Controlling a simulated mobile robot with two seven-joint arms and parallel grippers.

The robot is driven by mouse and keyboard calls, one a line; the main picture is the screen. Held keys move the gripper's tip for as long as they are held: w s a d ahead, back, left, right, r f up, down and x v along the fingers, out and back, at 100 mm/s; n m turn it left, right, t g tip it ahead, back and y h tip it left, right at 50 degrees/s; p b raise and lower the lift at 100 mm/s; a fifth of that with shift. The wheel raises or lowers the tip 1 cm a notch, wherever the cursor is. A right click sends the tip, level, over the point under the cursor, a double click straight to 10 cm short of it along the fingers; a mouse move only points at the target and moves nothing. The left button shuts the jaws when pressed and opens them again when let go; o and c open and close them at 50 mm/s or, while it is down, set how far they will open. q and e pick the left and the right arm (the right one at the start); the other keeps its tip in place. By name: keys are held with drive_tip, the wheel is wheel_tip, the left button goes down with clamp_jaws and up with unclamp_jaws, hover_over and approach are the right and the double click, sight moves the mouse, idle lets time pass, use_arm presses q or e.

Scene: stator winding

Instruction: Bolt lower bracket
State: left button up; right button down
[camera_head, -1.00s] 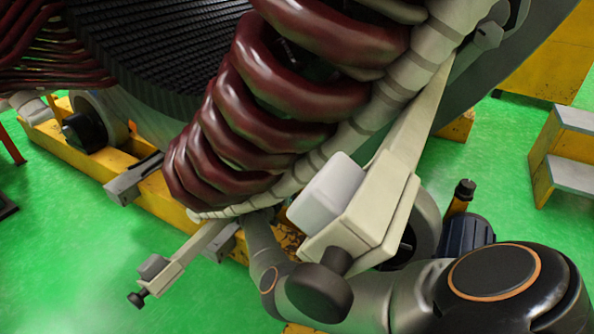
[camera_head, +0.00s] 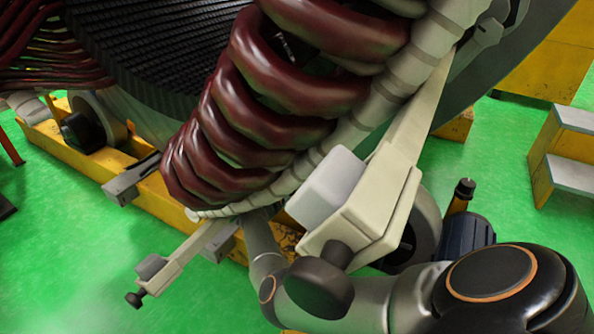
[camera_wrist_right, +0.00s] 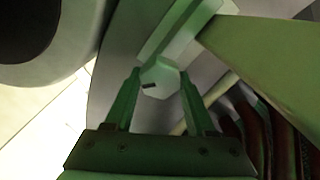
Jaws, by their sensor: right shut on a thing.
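A light hex-headed bolt (camera_wrist_right: 160,78) sits between the fingertips of my right gripper (camera_wrist_right: 158,86), which is shut on it. Beyond it in the right wrist view is a pale bracket-like bar (camera_wrist_right: 178,35). In the head view, my right arm comes in from the right and runs up behind the dark red coils, which hide its gripper. A large cream bracket (camera_head: 375,205) with a white block and a dark round-headed screw (camera_head: 318,287) stands in front of the arm. A smaller cream bracket (camera_head: 185,260) juts out at lower left. My left gripper does not show.
The dark red coils (camera_head: 285,80) and a pale wrapped ring (camera_head: 375,110) fill the middle. A yellow base (camera_head: 150,195) runs below them. Yellow steps (camera_head: 565,150) stand at right. Green floor (camera_head: 70,265) is clear at lower left.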

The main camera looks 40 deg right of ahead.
drive_tip(key=shift+c, duration=1.2)
unclamp_jaws()
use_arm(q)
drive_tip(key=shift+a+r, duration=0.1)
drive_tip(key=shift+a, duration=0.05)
use_arm(e)
drive_tip(key=shift+a, duration=0.2)
